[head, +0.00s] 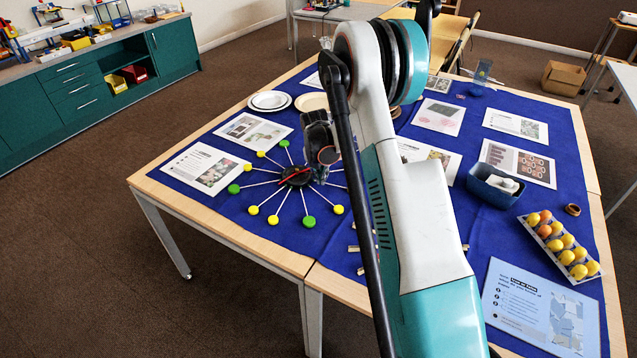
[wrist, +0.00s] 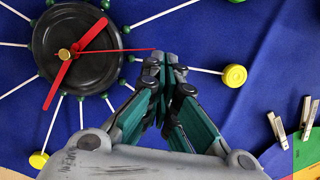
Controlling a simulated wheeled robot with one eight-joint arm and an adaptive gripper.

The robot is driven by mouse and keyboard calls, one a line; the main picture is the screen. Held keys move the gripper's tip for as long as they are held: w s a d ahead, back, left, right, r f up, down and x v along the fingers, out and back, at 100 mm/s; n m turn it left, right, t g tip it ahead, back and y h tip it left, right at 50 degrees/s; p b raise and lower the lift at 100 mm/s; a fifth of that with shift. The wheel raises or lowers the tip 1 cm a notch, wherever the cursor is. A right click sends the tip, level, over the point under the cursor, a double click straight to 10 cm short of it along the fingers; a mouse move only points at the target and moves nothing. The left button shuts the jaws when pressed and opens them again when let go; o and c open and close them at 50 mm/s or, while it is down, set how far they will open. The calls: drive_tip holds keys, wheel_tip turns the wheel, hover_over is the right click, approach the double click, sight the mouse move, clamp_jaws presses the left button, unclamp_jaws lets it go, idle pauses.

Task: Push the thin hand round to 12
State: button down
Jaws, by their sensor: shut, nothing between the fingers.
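The clock (head: 297,176) lies on the blue cloth, with a black round face and white spokes ending in green and yellow discs. In the wrist view its face (wrist: 48,38) is at upper left. Two broad red hands (wrist: 57,85) point upper right and lower left. The thin red hand (wrist: 125,50) points right, past the face's rim, its tip by my fingertips. My gripper (wrist: 165,65) is shut and empty, just right of the face; I cannot tell whether it touches the thin hand. In the head view my gripper (head: 324,172) partly hides the clock's right side. No numerals are readable.
A yellow disc (wrist: 234,75) on a spoke is right of my fingertips. Clothes pegs (wrist: 277,128) lie at the right. Plates (head: 269,101), printed sheets (head: 252,132), a blue tub (head: 478,188) and an egg tray of yellow and orange balls (head: 541,238) share the table.

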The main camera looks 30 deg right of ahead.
drive_tip(key=shift+w+d, duration=1)
drive_tip(key=shift+w, duration=0.05)
